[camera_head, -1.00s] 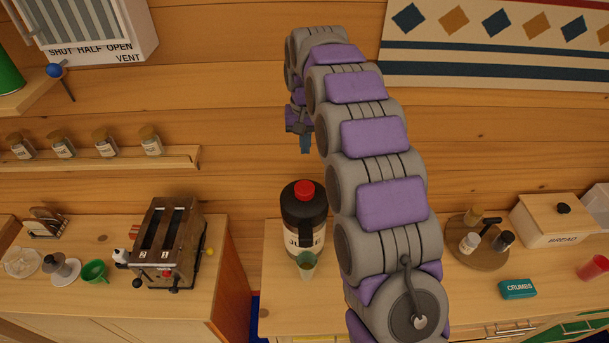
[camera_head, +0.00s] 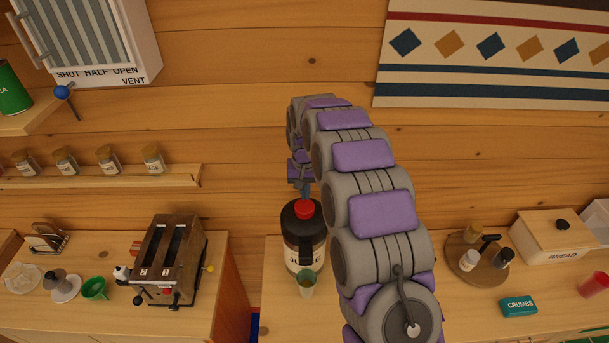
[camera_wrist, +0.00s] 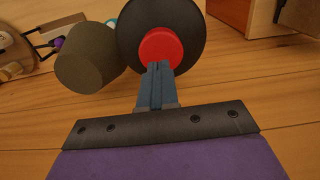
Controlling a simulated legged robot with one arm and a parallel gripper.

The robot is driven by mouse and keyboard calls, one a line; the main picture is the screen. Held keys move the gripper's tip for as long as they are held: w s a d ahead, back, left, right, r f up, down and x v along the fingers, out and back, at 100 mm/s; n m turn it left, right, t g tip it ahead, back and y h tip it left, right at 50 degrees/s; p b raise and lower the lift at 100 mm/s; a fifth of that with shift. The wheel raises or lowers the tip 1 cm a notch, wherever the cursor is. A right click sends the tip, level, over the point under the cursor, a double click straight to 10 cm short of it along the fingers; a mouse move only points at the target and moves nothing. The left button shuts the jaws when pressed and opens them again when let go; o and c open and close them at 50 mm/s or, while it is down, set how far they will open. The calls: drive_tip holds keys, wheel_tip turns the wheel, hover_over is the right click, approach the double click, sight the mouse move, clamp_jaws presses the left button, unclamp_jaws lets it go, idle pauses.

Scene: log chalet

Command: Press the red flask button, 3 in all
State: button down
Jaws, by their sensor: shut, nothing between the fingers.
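The black flask (camera_head: 303,238) with a white label stands on the wooden counter, with the red button (camera_head: 304,209) on its top. My gripper (camera_head: 304,194) is shut and empty, pointing down right at the red button. In the wrist view the fingertips (camera_wrist: 158,66) overlap the lower edge of the red button (camera_wrist: 160,48) on the flask's dark top (camera_wrist: 190,20). Whether they touch it or hover just above, I cannot tell.
A toaster (camera_head: 168,260) stands on the left counter across a gap. A round tray (camera_head: 466,266) with small bottles, a bread box (camera_head: 548,238) and a teal crumbs box (camera_head: 518,306) are to the right. The log wall (camera_head: 240,130) is close behind the flask.

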sight(305, 206)
drive_tip(key=shift+f+p, duration=0.3)
drive_tip(key=shift+f, duration=1.45)
drive_tip(key=shift+f, duration=0.1)
wheel_tip(305, 206, down, 2)
drive_tip(key=shift+f+b, duration=0.2)
drive_tip(key=shift+b, duration=0.55)
drive_tip(key=shift+s+r, duration=0.1)
drive_tip(key=shift+s, duration=0.05)
wheel_tip(305, 206, up, 14)
drive_tip(key=b, duration=0.1)
drive_tip(key=shift+w+r, duration=0.15)
drive_tip(key=shift+w, duration=0.05)
